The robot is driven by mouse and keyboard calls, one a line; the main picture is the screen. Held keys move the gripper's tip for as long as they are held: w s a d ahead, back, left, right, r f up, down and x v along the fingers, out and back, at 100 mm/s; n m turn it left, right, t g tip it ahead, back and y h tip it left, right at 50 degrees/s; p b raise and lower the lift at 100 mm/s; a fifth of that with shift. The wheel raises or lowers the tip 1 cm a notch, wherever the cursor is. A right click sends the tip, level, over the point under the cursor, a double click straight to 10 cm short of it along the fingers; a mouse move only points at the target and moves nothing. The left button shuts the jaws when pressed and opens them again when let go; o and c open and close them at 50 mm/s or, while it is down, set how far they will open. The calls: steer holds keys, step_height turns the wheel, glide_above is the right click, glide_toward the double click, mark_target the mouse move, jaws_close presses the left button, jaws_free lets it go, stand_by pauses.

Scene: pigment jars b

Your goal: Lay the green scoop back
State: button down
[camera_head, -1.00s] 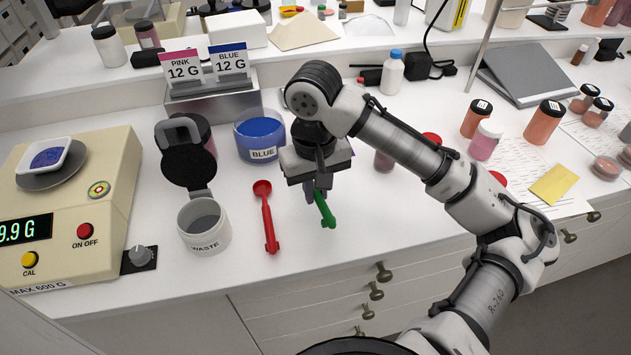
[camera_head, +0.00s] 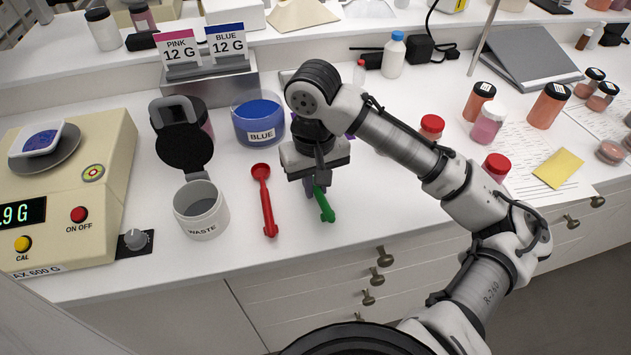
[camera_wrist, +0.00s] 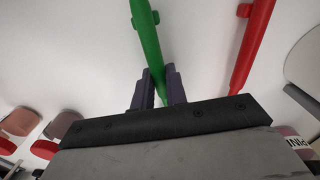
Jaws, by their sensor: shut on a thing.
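The green scoop (camera_head: 325,207) is in my gripper (camera_head: 312,186), above or on the white counter right of the red scoop. In the head view only its handle end shows below the fingers; its bowl is hidden by my gripper. In the wrist view my gripper (camera_wrist: 160,82) has its two dark fingers closed on either side of the green handle (camera_wrist: 146,35). I cannot tell if the scoop touches the counter. The red scoop (camera_head: 265,203) lies on the counter, and its handle (camera_wrist: 252,40) runs beside the green one in the wrist view.
The open waste jar (camera_head: 202,212) stands left of the red scoop, the blue jar (camera_head: 257,120) behind it. A scale (camera_head: 110,165) is at far left. Red-lidded jars (camera_head: 431,127) stand under and right of my arm. The counter's front strip is clear.

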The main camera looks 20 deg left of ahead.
steer(key=shift+f, duration=0.3)
stand_by(0.4)
steer(key=c, duration=1.3)
jaws_free()
step_height(320, 180, up, 6)
steer(key=p, duration=0.7)
steer(key=shift+r, duration=0.1)
